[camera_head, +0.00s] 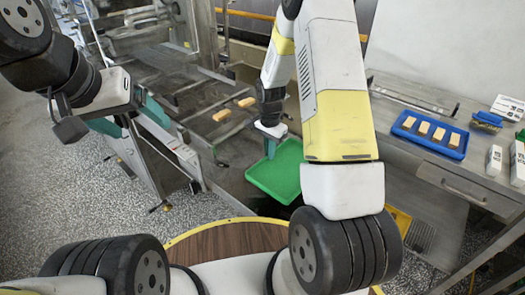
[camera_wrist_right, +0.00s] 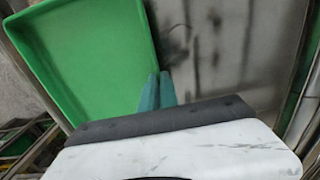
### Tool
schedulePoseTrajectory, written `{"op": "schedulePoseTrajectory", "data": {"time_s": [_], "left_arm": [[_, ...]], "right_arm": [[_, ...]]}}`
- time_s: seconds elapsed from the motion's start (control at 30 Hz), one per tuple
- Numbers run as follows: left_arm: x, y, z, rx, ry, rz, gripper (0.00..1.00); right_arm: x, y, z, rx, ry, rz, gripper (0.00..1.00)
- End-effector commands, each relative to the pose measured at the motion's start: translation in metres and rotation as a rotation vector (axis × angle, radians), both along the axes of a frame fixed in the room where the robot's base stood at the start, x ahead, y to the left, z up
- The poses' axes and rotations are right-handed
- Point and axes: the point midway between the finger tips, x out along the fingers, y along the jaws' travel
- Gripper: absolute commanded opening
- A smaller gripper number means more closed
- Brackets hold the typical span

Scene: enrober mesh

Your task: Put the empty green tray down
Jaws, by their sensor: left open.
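The empty green tray (camera_head: 277,176) is at the middle of the head view, beside the steel table on the right. My right gripper (camera_head: 270,147) reaches down to its edge. In the right wrist view the teal fingers (camera_wrist_right: 157,92) are close together with the rim of the green tray (camera_wrist_right: 85,60) between them. I cannot tell whether anything supports the tray from below. My left gripper (camera_head: 130,117) is open and empty at the left, in front of the conveyor machine, apart from the tray.
The mesh conveyor (camera_head: 195,100) carries a few tan bars. On the right steel table (camera_head: 455,178) a blue tray (camera_head: 407,142) holds several bars, with blue and white items near it. A round wooden top (camera_head: 225,242) is close to me. Speckled floor shows at left.

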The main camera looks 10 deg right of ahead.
Motion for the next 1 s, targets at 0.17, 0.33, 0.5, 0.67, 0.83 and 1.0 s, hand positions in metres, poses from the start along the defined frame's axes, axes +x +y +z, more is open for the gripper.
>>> {"op": "schedulePoseTrajectory", "data": {"time_s": [0.17,0.33,0.5,0.67,0.83,1.0], "left_arm": [[0.000,0.000,0.000,0.000,0.000,0.000,0.80],[0.000,0.000,0.000,0.000,0.000,0.000,0.80],[0.000,0.000,0.000,0.000,0.000,0.000,0.80],[0.000,0.000,0.000,0.000,0.000,0.000,0.80],[0.000,0.000,0.000,0.000,0.000,0.000,0.80],[0.000,0.000,0.000,0.000,0.000,0.000,0.80]], "right_arm": [[0.000,0.000,-0.029,0.000,0.000,0.002,0.00],[0.000,0.000,-0.039,0.000,0.000,0.002,0.00],[0.000,0.000,-0.063,0.000,0.001,0.003,0.00],[0.001,0.001,-0.074,0.000,-0.002,0.003,0.00],[0.001,0.001,-0.073,0.000,-0.002,0.003,0.00],[0.001,0.000,-0.076,0.000,-0.002,0.003,0.14]]}}
